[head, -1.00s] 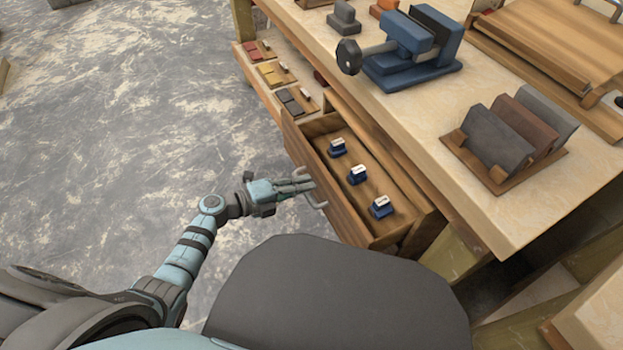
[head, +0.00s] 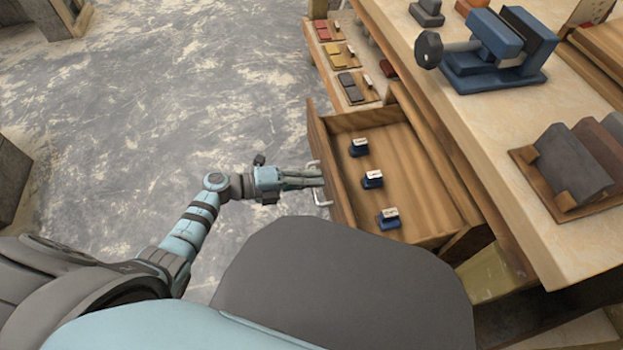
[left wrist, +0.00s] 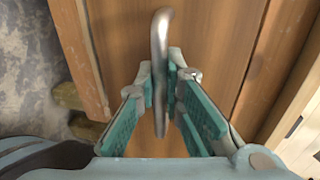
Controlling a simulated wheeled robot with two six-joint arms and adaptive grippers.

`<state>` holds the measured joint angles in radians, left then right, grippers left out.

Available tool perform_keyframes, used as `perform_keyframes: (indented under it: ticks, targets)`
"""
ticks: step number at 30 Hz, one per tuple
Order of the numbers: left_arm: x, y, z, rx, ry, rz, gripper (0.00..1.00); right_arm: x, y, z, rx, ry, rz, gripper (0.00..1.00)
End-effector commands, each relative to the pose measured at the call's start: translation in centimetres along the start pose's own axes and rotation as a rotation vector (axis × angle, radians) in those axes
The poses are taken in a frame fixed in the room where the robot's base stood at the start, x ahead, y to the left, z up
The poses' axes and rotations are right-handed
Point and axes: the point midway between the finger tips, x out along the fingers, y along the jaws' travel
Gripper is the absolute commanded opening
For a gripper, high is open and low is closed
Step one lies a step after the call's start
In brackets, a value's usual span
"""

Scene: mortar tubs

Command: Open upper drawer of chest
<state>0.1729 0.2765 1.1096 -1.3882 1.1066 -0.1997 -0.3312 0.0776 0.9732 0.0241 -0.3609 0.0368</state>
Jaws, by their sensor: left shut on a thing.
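The upper drawer (head: 400,165) of the wooden chest stands pulled out under the bench top, with several small blue items with white labels (head: 372,179) on its floor. Its metal handle (head: 320,183) is on the front panel; in the left wrist view the handle (left wrist: 160,70) is a grey bar in front of the brown wood. My left gripper (head: 315,180) is shut on this handle, its teal-padded fingers (left wrist: 162,90) on either side of the bar. My right gripper is in neither view.
A workbench (head: 470,130) carries a blue vise (head: 497,50) and a rack of dark slabs (head: 575,165). A shelf with coloured samples (head: 345,60) lies beyond the drawer.

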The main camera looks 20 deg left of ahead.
Motion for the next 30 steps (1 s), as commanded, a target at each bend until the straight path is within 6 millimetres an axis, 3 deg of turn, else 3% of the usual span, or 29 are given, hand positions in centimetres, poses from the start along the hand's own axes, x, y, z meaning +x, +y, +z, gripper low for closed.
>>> perform_keyframes:
  ticks: [1, 5, 16, 20, 27, 30]
  targets:
    - [0.0, 0.0, 0.0, 0.0, -0.001, 0.001, 0.1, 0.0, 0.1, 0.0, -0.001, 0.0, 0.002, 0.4]
    - [-0.1, 0.0, 0.0, 0.0, -0.002, 0.0, 0.3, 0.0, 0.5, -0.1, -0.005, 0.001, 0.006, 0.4]
    - [-0.8, 0.1, 0.1, 0.001, -0.003, 0.002, 0.3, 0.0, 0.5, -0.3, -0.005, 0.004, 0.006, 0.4]
    - [-3.5, 0.2, 0.0, 0.001, -0.002, 0.006, 0.3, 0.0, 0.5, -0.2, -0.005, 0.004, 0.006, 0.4]
    - [-9.9, 0.1, 0.0, 0.0, -0.001, 0.004, 0.3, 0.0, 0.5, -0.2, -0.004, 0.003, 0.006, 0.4]
    - [-11.4, 0.1, 0.0, 0.0, -0.001, 0.002, 0.3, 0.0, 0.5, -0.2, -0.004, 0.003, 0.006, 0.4]
